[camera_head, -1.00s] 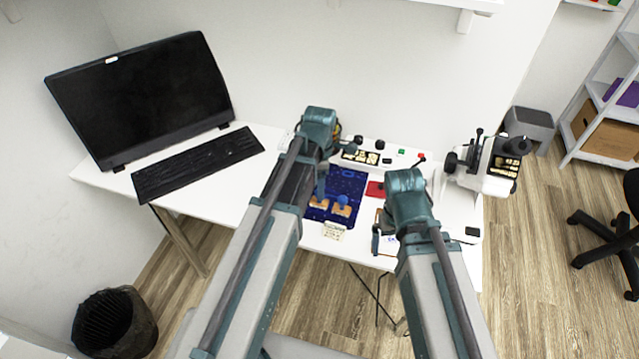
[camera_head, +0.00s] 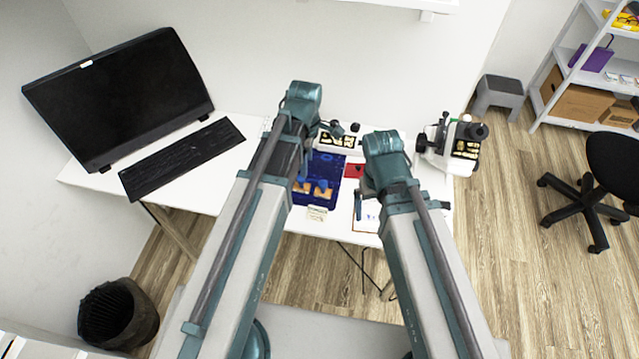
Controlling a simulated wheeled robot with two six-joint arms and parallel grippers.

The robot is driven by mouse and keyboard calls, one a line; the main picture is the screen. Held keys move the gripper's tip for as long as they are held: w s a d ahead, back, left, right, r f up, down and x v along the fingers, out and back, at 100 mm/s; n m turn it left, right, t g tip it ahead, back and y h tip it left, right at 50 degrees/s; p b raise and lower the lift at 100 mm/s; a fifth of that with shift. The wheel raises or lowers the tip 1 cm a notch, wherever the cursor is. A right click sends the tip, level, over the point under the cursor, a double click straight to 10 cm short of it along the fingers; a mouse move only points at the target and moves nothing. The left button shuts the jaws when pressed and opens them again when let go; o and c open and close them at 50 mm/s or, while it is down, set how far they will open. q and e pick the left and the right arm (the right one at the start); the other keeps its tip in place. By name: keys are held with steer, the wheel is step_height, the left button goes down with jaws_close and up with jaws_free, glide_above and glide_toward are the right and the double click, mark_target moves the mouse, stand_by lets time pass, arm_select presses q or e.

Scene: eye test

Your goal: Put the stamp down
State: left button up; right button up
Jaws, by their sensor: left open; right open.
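Two small tan blocks with blue tops, which look like stamps, stand on a dark blue mat (camera_head: 326,165) on the desk: a left one (camera_head: 303,187) and a right one (camera_head: 321,191). My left gripper (camera_head: 303,170) is open; its fingers are mostly hidden behind my wrist, above the mat's left side. My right gripper (camera_head: 362,198) is open, right of the mat by a paper sheet (camera_head: 368,218); its fingers are partly hidden too. A red pad (camera_head: 353,170) lies between the mat and my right wrist. I cannot tell whether either gripper touches anything.
A white desk (camera_head: 228,185) carries a monitor (camera_head: 120,95) and keyboard (camera_head: 182,157) at left. A white device (camera_head: 452,145) stands at the right end, and a low panel (camera_head: 340,140) at the back. A bin (camera_head: 115,315) stands on the floor, an office chair (camera_head: 590,190) at right.

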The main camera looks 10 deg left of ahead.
arm_select(q)
steer(key=s+d+m, duration=0.4)
steer(key=s+m, duration=0.2)
steer(key=m, duration=0.4)
steer(key=s+d+m+y, duration=0.1)
steer(key=s+d+m, duration=0.3)
steer(key=m, duration=0.7)
steer(key=shift+s, duration=1.05)
steer(key=shift+r, duration=0.1)
